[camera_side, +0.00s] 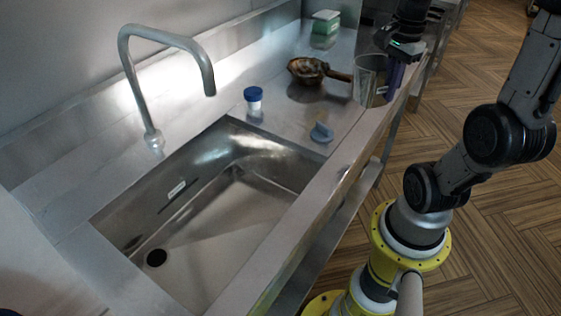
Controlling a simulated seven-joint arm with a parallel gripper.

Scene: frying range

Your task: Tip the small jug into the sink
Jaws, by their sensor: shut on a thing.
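The small jug (368,82) is a grey, tapered, metal-looking vessel at the right end of the counter, near its front edge. It looks upright. My gripper (392,78) comes down from above at the jug's right side and is shut on it. The fingers partly hide the jug's right side, and I cannot tell whether its base touches the counter. The steel sink (225,225) is a rectangular basin at the lower left, with a dark drain near its left end. It is well to the left of the jug.
A curved tap (168,32) rises behind the sink. Between sink and jug stand a blue-capped jar (254,102), a blue-grey object (321,132) and a brown pan (308,70) with its handle towards the jug. A green-and-white box (325,28) stands at the back.

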